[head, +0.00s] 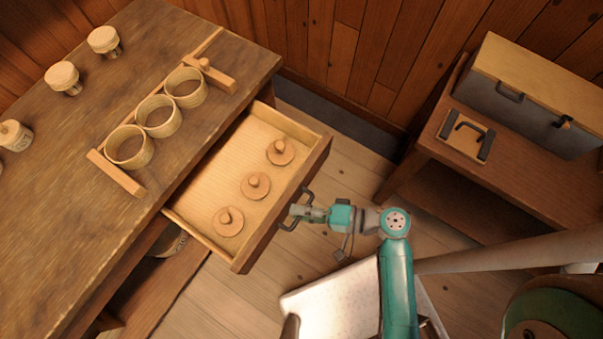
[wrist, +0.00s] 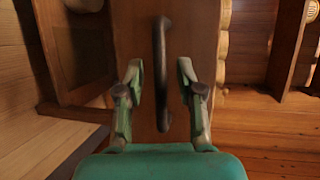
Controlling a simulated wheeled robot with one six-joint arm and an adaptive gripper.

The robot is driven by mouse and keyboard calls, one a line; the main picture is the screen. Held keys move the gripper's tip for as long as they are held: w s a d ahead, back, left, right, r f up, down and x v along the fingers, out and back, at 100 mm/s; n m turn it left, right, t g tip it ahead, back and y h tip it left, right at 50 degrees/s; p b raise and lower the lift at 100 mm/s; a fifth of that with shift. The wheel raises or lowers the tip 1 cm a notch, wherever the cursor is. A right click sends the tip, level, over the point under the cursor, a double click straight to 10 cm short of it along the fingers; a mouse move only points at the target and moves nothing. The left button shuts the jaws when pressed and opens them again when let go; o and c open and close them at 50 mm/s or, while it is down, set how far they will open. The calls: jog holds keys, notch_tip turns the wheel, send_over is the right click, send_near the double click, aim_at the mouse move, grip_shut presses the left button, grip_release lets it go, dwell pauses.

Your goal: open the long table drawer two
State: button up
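The long table (head: 70,190) has a drawer (head: 203,192) pulled well out of its right side. Inside lie three round wooden lids with knobs, one of them a lid (head: 255,186) in the middle. The drawer's dark bar handle (head: 284,224) is on its front; the handle also shows upright in the wrist view (wrist: 161,60). My gripper (head: 299,211) is at the handle. In the wrist view its fingers (wrist: 161,88) stand on either side of the bar, with gaps visible on both sides. No drawer number is visible.
Several lidded jars, such as a jar (head: 63,78), stand behind. A side table (head: 470,195) with a grey box (head: 530,95) is at right. Floor (head: 345,155) lies between.

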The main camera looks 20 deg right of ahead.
dwell(0.4)
jog(key=v, duration=0.7)
jog(key=shift+d, duration=0.15)
dwell(0.3)
jog(key=shift+s, duration=0.15)
dwell(0.5)
